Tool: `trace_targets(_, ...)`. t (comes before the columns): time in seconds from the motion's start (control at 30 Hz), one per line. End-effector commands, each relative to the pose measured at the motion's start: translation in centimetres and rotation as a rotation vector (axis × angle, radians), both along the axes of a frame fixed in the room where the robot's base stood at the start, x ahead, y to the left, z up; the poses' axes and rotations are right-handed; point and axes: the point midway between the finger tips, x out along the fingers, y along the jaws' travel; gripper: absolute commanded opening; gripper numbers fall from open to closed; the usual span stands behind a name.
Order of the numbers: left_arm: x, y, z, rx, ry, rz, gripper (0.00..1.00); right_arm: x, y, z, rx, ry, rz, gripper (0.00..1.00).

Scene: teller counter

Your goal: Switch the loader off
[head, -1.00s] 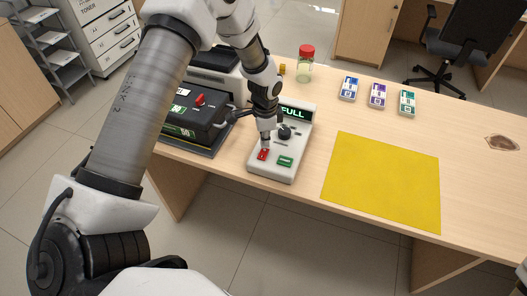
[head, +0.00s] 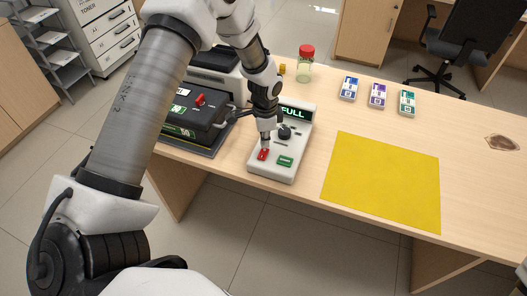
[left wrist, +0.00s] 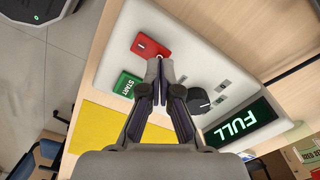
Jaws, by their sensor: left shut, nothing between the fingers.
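The loader's control box (head: 293,163) is light grey and stands on the counter. Its display (head: 294,113) is lit green and reads FULL; it also shows in the left wrist view (left wrist: 240,124). The box has a red button (head: 263,155), a green START button (head: 285,161) and a dark knob (head: 285,132). My left gripper (head: 265,146) is shut and empty, pointing down at the red button. In the left wrist view its fingertips (left wrist: 160,62) are beside the red button (left wrist: 150,46); whether they touch it I cannot tell. My right gripper is not in view.
A black machine with a red knob (head: 199,100) stands left of the box on the counter (head: 470,190). A yellow mat (head: 382,180) lies to the right. A red-lidded jar (head: 305,65) and coloured packs (head: 378,95) are farther back.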

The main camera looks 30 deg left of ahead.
Motion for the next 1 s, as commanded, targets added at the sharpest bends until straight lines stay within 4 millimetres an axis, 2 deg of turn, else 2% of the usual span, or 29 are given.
trace_targets(1.0,0.0,0.0,-1.5,0.0,0.0,0.0,0.0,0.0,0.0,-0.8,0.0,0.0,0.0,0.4)
